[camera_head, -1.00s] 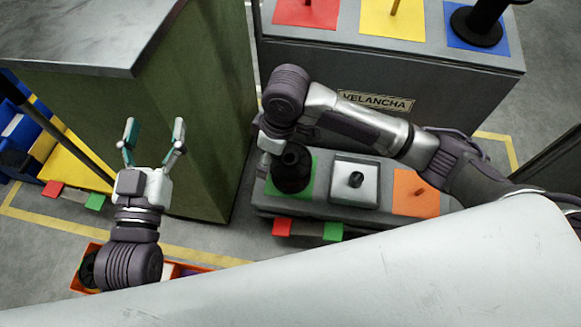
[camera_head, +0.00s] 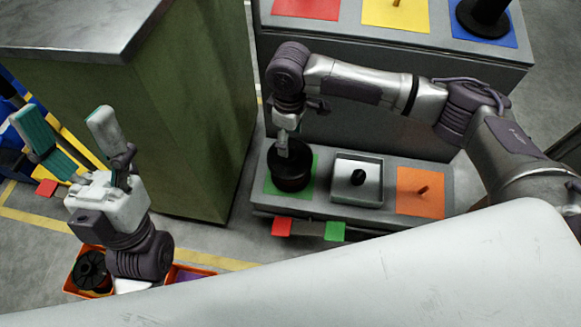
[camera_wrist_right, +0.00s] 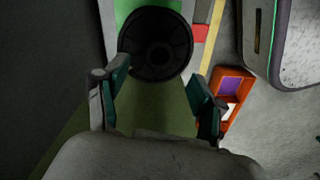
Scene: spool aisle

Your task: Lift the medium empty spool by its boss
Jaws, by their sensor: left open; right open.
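A black spool (camera_head: 290,179) stands on the green square of the low grey shelf in the head view. In the right wrist view the spool (camera_wrist_right: 157,45) shows end-on as a dark ribbed disc with a round centre, beyond the fingertips. My right gripper (camera_wrist_right: 160,78) is open and empty, its two teal fingers spread below the disc in that picture. In the head view the right gripper (camera_head: 283,146) points down over the spool and partly hides its top; contact cannot be told. My left gripper (camera_head: 65,120) is open and empty at the left, away from the spool.
The low shelf also has a white tray (camera_head: 345,194) with a small black piece and an orange square (camera_head: 407,205) with a peg. A taller black spool (camera_head: 484,16) stands on the upper shelf. A green cabinet (camera_head: 200,120) is left; an orange bin (camera_head: 72,290) holds another black spool.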

